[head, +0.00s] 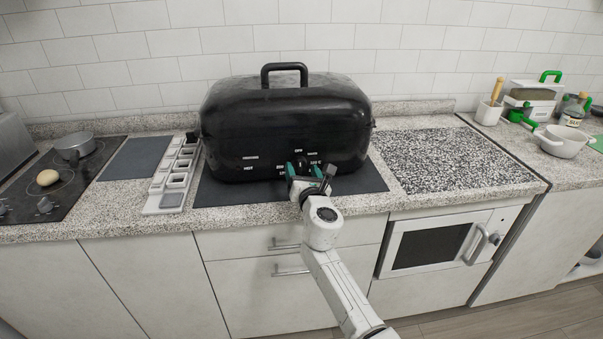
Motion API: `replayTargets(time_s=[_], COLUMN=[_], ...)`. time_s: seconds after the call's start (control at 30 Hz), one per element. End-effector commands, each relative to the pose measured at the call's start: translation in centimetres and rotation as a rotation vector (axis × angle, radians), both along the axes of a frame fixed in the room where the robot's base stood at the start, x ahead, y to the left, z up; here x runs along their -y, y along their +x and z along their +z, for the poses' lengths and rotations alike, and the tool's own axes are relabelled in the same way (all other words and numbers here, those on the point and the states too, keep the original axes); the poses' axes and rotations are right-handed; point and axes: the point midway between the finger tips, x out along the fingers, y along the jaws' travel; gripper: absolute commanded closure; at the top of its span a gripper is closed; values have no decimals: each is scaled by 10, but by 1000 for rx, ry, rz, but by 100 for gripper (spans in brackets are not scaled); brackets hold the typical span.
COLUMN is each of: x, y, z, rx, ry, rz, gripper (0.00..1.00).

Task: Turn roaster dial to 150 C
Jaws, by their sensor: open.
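The black roaster (270,120) stands on a dark mat (235,192) on the counter, its lid on and its handle on top. Small white markings, including OFF, show on the right part of its front. The dial (299,161) sits among these markings and is mostly covered by my gripper, so I cannot read its setting. My gripper (305,166) is open, with its green-edged fingers pointing at the roaster front around the dial area. I cannot tell whether the fingers touch the dial.
A grey-white tray with small compartments (151,209) lies left of the roaster. A speckled board (450,160) lies flat and clear at right. Bowl (562,141) and bottles stand far right.

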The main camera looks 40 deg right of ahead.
Motion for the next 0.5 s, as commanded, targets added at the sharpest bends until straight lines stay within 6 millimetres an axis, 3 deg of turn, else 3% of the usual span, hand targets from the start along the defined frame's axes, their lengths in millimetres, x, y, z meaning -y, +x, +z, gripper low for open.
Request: replayTargets(time_s=[0.2,0.5], x=[7,7], y=[11,12], z=[0,0], rx=[0,0], ry=[1,1], rz=[0,0], gripper=[31,34])
